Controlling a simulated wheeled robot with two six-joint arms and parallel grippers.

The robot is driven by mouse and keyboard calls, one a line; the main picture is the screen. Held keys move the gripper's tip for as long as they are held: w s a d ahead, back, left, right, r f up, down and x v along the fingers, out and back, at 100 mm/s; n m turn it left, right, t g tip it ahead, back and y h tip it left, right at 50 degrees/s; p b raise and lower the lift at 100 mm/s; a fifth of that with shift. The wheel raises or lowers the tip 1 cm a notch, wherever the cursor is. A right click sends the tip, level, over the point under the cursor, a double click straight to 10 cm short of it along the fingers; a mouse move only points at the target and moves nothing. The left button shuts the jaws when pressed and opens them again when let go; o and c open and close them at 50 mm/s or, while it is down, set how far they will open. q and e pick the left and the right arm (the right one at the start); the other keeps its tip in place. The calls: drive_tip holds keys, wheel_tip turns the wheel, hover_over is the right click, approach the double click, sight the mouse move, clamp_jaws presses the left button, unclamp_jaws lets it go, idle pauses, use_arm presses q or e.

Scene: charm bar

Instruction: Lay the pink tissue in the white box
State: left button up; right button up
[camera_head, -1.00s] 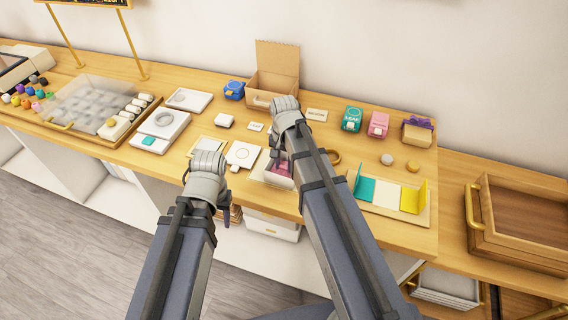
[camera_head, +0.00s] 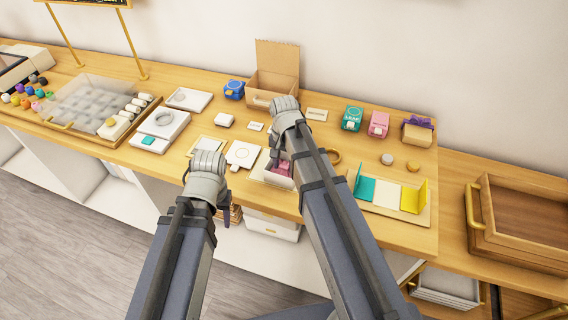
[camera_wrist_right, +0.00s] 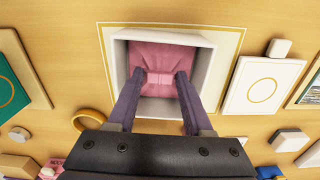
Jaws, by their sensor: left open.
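The white box (camera_wrist_right: 206,72) is open-topped and sits on a cream, gold-lined mat on the counter. The pink tissue (camera_wrist_right: 166,56) lies inside it, covering much of the bottom, with a small raised pink tab in the middle. In the head view the box (camera_head: 272,181) and tissue (camera_head: 284,168) are partly hidden by my right arm. My right gripper (camera_wrist_right: 160,82) reaches into the box, its fingers apart on either side of the tab, with slight gaps visible. My left gripper (camera_head: 226,213) is open and empty at the counter's front edge, mostly hidden by its wrist.
A white card with a ring (camera_head: 242,154) lies left of the box, and a gold ring (camera_wrist_right: 91,121) lies nearby. A teal, white and yellow folder (camera_head: 388,195) is to the right. An open cardboard box (camera_head: 272,84) and small teal and pink boxes (camera_head: 378,124) stand behind.

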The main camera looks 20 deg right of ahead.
drive_tip(key=shift+r, duration=0.15)
drive_tip(key=shift+r+p, duration=2.35)
drive_tip(key=shift+p, duration=0.1)
drive_tip(key=o, duration=0.8)
wheel_tip(320, 180, up, 7)
drive_tip(key=p, duration=0.7)
